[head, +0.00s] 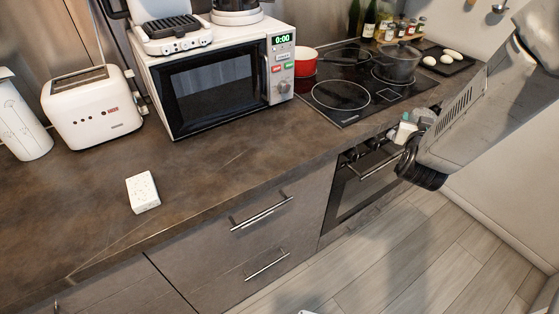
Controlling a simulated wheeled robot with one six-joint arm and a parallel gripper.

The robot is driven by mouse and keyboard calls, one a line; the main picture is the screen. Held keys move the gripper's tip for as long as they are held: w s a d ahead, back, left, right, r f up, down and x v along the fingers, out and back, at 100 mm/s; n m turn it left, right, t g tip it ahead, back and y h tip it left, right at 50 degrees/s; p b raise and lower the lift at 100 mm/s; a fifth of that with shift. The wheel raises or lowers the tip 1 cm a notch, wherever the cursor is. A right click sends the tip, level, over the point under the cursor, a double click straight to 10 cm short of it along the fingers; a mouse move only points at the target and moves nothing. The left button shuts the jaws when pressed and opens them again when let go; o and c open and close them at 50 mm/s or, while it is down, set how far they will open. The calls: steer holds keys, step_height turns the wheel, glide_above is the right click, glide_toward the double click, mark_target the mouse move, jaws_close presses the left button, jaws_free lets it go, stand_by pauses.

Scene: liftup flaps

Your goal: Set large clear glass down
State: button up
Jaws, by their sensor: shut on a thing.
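My arm comes in from the right. My gripper (406,131) is small in the view, in front of the oven and close to the counter's front edge below the stove. It is shut on a greyish, see-through shape, which looks like the large clear glass (425,116). The glass is partly hidden by the gripper and arm, and its tilt cannot be made out. The dark brown counter (240,165) runs along the wall, with a wide bare stretch in front of the microwave.
A white microwave (222,80), a toaster (93,108) and a white canister (22,125) stand at the back. A small white box (143,191) lies on the counter.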

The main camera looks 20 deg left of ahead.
steer(key=s+a+n+g+y, duration=0.3)
steer(key=s+a+n+y, duration=0.35)
steer(key=s+a, duration=0.95)
steer(key=s+a+n+g+y, duration=0.2)
steer(key=s+a+n+y, duration=0.55)
steer(key=a, duration=1.25)
steer(key=w+m, duration=0.1)
steer(key=w, duration=0.2)
steer(key=w+m, duration=0.1)
steer(key=w, duration=0.6)
steer(key=shift+a+f+m, duration=0.15)
steer(key=shift+f+m, duration=0.2)
steer(key=shift+m, duration=0.05)
steer(key=shift+w+f, duration=0.25)
steer(key=shift+f, duration=0.65)
steer(key=shift+w+f, duration=0.2)
steer(key=shift+f, duration=0.7)
steer(key=shift+f, duration=0.15)
steer(key=o, duration=1.1)
